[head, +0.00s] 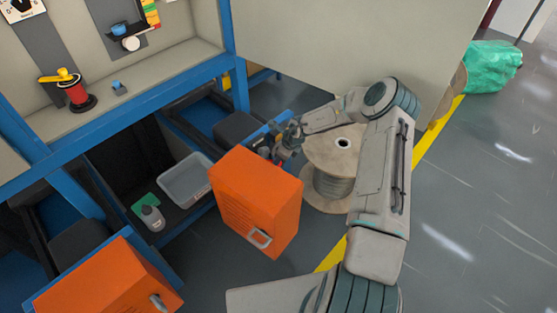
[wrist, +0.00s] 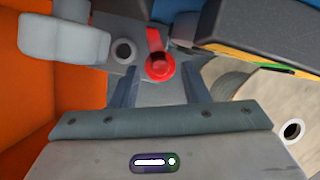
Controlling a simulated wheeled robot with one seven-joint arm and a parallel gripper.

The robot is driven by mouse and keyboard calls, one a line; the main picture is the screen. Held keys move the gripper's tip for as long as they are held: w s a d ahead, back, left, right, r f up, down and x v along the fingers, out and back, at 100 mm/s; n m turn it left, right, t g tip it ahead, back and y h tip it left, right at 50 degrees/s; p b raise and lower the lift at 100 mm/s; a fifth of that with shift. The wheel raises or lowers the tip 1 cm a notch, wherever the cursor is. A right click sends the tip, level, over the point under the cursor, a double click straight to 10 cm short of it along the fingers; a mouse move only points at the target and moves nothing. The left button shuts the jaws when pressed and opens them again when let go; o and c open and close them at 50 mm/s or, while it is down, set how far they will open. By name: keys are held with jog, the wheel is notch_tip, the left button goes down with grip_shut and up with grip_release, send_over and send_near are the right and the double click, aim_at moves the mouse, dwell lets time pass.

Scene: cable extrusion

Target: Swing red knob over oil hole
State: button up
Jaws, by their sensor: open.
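The red knob (wrist: 160,67) shows in the wrist view as a round red cap with a red lever pointing up the picture. It sits on a grey metal plate. A round dark hole with a pale rim, which looks like the oil hole (wrist: 123,52), lies to the left of the knob, uncovered. My gripper (wrist: 160,74) is open, with one finger on each side of the knob in the picture. I cannot tell whether the fingers touch it. In the head view my gripper (head: 282,146) is behind the orange box, and the knob is mostly hidden there.
An orange box (head: 256,200) with a grey handle stands close in front of my gripper. A wooden cable spool (head: 325,190) stands to the right. Blue frame beams (head: 170,80) and a grey tray (head: 186,180) are to the left. Open floor lies at the right.

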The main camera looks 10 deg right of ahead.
jog(key=shift+x, duration=0.75)
grip_shut()
